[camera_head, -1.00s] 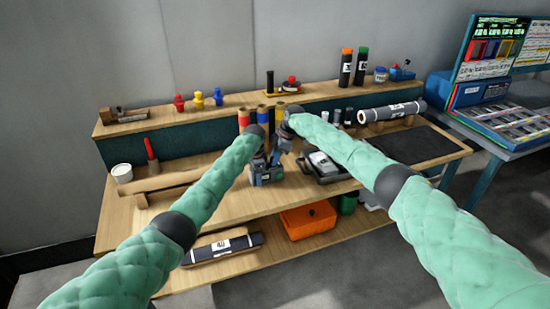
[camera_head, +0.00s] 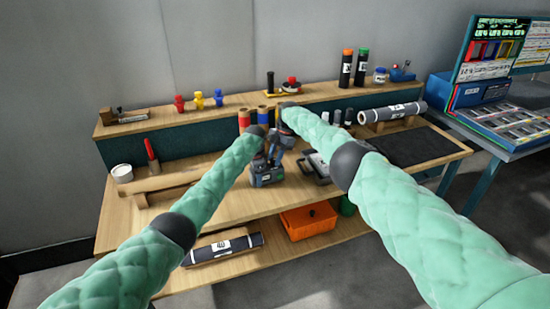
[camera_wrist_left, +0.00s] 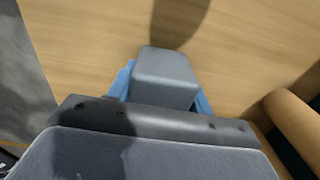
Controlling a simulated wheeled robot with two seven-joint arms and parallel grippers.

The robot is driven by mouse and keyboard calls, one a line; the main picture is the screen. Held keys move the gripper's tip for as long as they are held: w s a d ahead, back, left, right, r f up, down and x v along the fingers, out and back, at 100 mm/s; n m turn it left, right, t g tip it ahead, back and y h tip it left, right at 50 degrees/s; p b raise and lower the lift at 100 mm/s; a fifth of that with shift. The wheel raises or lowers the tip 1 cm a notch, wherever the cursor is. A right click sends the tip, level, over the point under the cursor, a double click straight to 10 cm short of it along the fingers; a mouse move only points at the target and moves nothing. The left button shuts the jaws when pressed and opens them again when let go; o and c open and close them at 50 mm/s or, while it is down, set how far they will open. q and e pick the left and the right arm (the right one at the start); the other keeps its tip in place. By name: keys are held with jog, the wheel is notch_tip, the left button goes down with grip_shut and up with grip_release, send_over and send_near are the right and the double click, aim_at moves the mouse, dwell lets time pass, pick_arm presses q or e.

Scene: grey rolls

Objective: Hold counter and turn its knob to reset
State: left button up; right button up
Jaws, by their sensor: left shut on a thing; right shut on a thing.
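The counter, a small grey block (camera_wrist_left: 165,75), sits between the blue fingers of my left gripper in the left wrist view, above the wooden bench top. My left gripper (camera_head: 266,174) is shut on it. It also shows in the left wrist view (camera_wrist_left: 162,92). My right gripper (camera_head: 279,146) is just above and close to the left one, shut, with its tips at the counter. The knob is too small and covered by the grippers to make out in the head view.
The wooden workbench (camera_head: 225,207) has a raised back shelf with small parts. Coloured rolls (camera_head: 262,115) stand just behind my grippers. A black case (camera_head: 314,168) lies to their right, a wooden rack (camera_head: 172,182) to their left. An orange bin (camera_head: 308,219) is on the lower shelf.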

dwell(0.4)
jog(key=o, duration=1)
jog(key=v, duration=1.2)
pick_arm(q)
jog(key=o, duration=1.2)
